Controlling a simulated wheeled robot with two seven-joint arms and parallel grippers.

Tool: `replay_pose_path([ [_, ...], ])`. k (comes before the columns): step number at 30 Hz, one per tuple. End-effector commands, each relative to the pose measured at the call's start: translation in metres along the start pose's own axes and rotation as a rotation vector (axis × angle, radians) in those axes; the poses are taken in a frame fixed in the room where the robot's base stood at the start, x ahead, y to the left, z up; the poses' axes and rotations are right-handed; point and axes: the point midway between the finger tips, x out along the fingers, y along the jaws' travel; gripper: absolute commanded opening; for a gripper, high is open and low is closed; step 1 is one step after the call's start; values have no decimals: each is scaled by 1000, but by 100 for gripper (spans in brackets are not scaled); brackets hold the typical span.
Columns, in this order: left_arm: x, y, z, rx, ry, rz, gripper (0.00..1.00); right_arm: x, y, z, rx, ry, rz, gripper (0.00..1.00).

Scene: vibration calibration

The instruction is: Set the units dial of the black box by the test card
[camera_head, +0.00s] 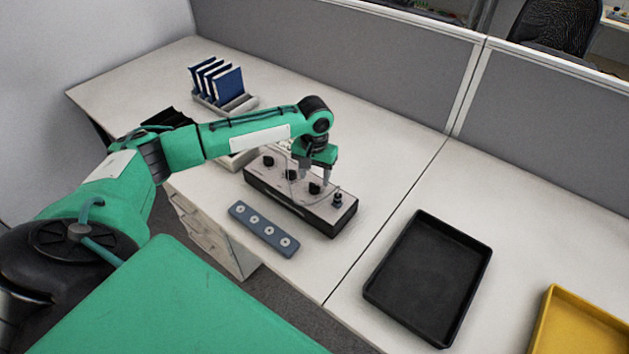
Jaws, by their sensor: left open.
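The black box (287,205) stands on the desk with a light top panel. Several black knobs sit in a row on it, among them one at the left (268,160), one near the gripper (314,188) and a smaller post-like one at the right end (337,200). My left gripper (315,183) is open and points down over the box, its fingers around or just above the knob near it; contact cannot be told. Which knob is the units dial is not readable. No test card can be made out clearly. My right gripper is out of view.
A blue-grey strip with several pale discs (264,229) lies in front of the box. A black tray (428,277) and a yellow tray (580,325) are at the right. Blue binders (224,85) stand in a rack at the back left. Grey partitions (360,55) close the back.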

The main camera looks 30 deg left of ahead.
Motion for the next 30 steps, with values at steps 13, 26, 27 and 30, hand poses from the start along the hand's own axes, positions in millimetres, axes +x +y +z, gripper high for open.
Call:
replay_pose_path([
  [13,34,0,0,1,0,0,52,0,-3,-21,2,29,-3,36],
  [26,33,0,0,1,0,0,7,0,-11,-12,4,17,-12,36],
  [27,33,0,0,1,1,0,7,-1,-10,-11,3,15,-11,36],
  [30,32,0,0,7,0,0,7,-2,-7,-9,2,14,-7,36],
])
